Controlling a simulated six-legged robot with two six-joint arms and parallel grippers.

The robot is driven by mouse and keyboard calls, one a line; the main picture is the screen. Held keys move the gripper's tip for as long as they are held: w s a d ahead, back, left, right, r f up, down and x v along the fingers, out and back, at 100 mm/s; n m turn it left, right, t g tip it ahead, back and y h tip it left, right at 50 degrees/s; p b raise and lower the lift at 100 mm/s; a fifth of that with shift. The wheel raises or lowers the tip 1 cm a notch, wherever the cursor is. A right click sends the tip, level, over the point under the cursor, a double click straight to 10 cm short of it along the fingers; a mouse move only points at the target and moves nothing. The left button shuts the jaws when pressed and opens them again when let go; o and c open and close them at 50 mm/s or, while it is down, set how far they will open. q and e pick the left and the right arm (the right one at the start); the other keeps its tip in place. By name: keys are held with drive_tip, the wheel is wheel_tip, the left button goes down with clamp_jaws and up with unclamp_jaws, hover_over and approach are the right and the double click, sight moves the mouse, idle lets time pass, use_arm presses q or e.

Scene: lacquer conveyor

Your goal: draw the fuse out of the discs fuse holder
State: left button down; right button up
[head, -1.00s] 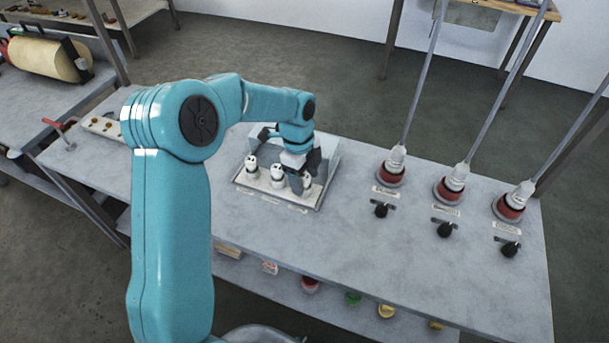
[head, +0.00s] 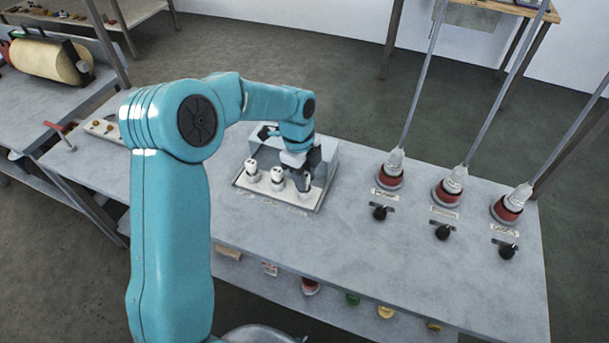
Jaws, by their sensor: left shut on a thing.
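A shallow grey box with a pale front panel (head: 243,183) sits on the table and carries a row of white fuse holders. The left holder (head: 252,168) and the middle holder (head: 277,176) stand upright and uncovered. My left gripper (head: 303,182) points down at the right end of the row and is shut on the right-hand fuse. The small labels on the panel are too small to read. My right gripper does not show.
Three red-based fittings with rods (head: 390,175) (head: 448,189) (head: 511,205) stand to the right, each with a black knob (head: 380,212) in front. A board with small knobs (head: 103,127) and a red-handled lever (head: 60,133) lie at the left. Table between box and fittings is clear.

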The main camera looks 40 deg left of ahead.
use_arm(q)
drive_tip(key=shift+r+p, duration=1.5)
drive_tip(key=shift+r, duration=0.7)
drive_tip(key=shift+r+p, duration=1.15)
drive_tip(key=shift+r, duration=0.4)
drive_tip(key=shift+f, duration=0.1)
